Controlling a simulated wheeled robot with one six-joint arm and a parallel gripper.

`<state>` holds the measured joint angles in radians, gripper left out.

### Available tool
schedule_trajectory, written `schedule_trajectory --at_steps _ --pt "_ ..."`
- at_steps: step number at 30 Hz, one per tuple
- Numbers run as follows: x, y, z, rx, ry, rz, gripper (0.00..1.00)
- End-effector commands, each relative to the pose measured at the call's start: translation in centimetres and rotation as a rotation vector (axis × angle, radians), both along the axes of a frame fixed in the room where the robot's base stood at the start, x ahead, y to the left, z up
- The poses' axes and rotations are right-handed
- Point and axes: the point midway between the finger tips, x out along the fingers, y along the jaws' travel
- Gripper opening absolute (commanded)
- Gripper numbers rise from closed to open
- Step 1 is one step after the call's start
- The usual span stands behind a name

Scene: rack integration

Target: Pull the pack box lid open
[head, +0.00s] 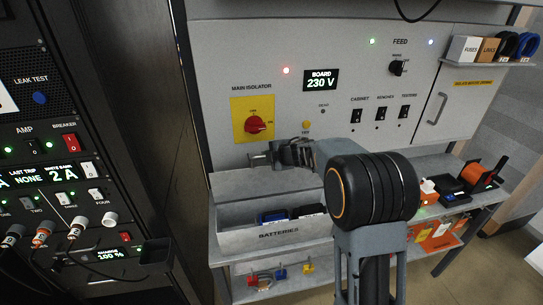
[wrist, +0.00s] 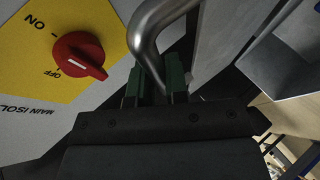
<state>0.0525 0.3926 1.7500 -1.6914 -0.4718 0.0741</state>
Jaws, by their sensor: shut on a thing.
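The pack box (head: 235,240), a grey box labelled BATTERIES, stands on the bench below the main isolator panel. Its lid (head: 245,184) is raised at a steep tilt, and the box's inside shows beneath it. A blue-edged pack (head: 273,217) and a dark pack (head: 308,211) lie inside. My gripper (head: 277,155) is at the lid's upper edge, shut on the lid handle. In the wrist view the handle (wrist: 150,25) is a curved metal bar running down between my green-padded fingers (wrist: 160,85). My arm hides the box's right end.
The red main isolator knob (head: 256,125) on its yellow plate is close behind my gripper; it also shows in the wrist view (wrist: 80,56). A dark equipment rack (head: 60,130) stands at the left. The lower shelf (head: 290,287) holds small coloured parts.

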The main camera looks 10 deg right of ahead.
Motion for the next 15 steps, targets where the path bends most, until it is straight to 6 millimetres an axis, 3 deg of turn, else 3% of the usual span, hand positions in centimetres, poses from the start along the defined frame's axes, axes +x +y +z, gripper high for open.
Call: schedule_trajectory --at_steps 2,3,9,15 --pt "-0.11 0.41 -0.09 0.006 0.003 0.011 0.00" --pt "-0.11 0.38 -0.10 0.006 0.003 0.011 0.18" --pt "-0.03 -0.15 -0.08 0.003 0.002 0.000 0.37" --pt "0.00 -0.32 -0.06 0.002 0.002 -0.003 0.39"
